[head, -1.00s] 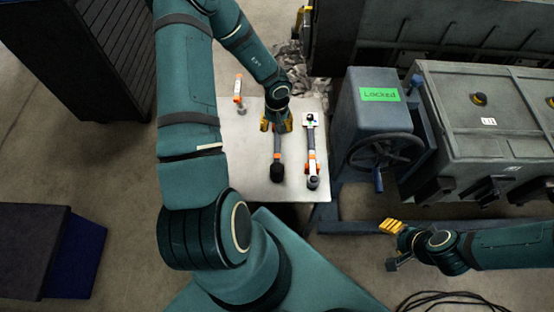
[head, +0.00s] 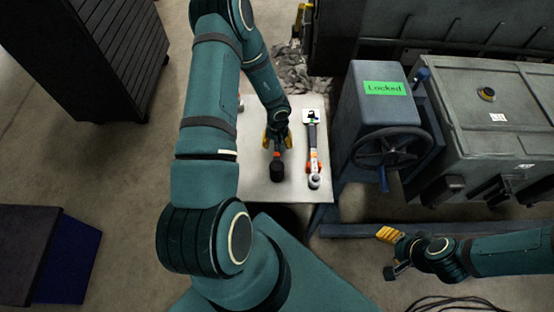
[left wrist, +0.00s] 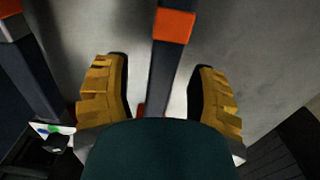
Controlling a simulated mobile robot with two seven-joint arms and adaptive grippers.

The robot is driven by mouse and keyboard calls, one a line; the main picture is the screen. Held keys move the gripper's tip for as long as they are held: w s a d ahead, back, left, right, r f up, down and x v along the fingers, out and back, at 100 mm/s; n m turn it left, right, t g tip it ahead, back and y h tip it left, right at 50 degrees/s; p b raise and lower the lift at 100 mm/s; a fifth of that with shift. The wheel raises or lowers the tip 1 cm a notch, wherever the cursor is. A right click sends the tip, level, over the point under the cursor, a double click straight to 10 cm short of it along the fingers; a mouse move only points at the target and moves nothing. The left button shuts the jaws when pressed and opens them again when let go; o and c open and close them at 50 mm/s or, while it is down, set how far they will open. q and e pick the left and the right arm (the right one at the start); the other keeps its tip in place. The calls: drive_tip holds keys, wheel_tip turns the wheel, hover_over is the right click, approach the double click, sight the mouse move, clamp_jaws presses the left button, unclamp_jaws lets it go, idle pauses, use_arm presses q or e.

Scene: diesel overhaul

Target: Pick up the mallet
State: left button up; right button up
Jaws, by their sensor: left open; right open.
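The fingers are open, with a gap on each side of the handle. My right gripper (head: 389,254) is open and empty at the lower right, away from the table.
A long tool with a dark shaft and orange parts (head: 313,150) lies close right of the mallet. The table (head: 247,180) is bare to the left of the mallet head. A blue-grey unit with a "Locked" label (head: 383,88) and handwheel (head: 387,148) stands right of the table.

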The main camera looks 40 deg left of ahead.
use_arm(q)
clamp_jaws()
drive_tip(key=shift+s, duration=0.1)
idle(0.3)
drive_tip(key=shift+r, duration=0.1)
wheel_tip(320, 180, up, 10)
drive_tip(key=p, duration=0.3)
drive_tip(key=shift+p, duration=0.4)
drive_tip(key=c, duration=0.8)
unclamp_jaws()
clamp_jaws()
